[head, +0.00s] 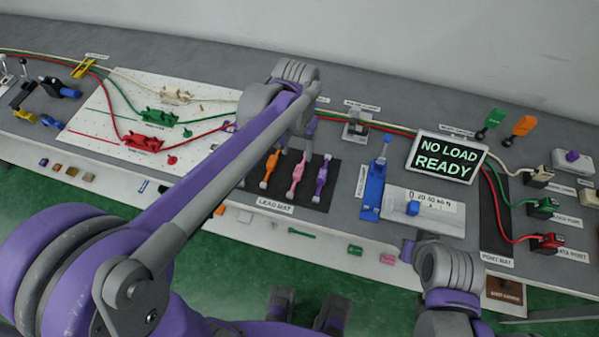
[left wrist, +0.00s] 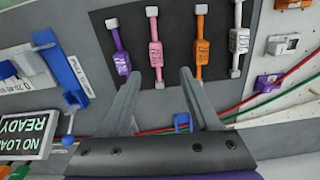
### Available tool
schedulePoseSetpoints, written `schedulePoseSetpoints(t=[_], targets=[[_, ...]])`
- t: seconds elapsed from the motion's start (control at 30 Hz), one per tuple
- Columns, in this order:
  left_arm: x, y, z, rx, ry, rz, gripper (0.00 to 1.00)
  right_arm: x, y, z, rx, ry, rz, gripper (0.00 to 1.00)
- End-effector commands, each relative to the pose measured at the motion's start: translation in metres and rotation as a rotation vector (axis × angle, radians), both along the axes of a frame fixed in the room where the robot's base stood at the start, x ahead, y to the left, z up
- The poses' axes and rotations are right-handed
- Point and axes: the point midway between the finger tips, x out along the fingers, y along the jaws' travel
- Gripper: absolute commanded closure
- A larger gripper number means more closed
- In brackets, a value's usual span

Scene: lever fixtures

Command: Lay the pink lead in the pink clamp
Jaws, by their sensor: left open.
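The pink lead (head: 298,175) lies on the dark lead mat (head: 322,200), between an orange lead and a purple lead. In the left wrist view the pink lead (left wrist: 156,53) has white end pieces, and its near end shows between my fingers. My left gripper (head: 304,134) is above the back of the mat. In its wrist view the left gripper (left wrist: 160,72) is open and empty, one finger to each side of the pink lead's near end. I cannot make out a pink clamp for certain. My right arm shows at lower right, but its jaws are not clear.
The purple lead (head: 321,178) and orange lead (head: 270,168) lie close beside the pink one. A blue lever fixture (head: 374,185) and a display (head: 446,158) stand to the right. Red (head: 145,143) and green (head: 160,117) clamps with cables sit on the white board at left.

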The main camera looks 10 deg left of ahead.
Motion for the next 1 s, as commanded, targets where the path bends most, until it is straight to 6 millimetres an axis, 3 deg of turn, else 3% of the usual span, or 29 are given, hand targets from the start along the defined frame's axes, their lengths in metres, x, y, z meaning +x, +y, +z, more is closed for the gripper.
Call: schedulePoseSetpoints(t=[0.6, 0.9, 1.0], targets=[[-0.004, -0.007, -0.074, -0.001, -0.001, 0.001, 0.38, -0.001, 0.0, -0.006, 0.0, 0.002, 0.0, 0.5], [-0.004, -0.007, -0.079, -0.002, -0.001, 0.001, 0.38, -0.001, 0.0, -0.006, 0.0, 0.002, 0.0, 0.5], [-0.004, -0.007, -0.078, -0.002, -0.001, 0.001, 0.54, -0.001, 0.0, -0.006, 0.0, 0.002, 0.0, 0.5]])
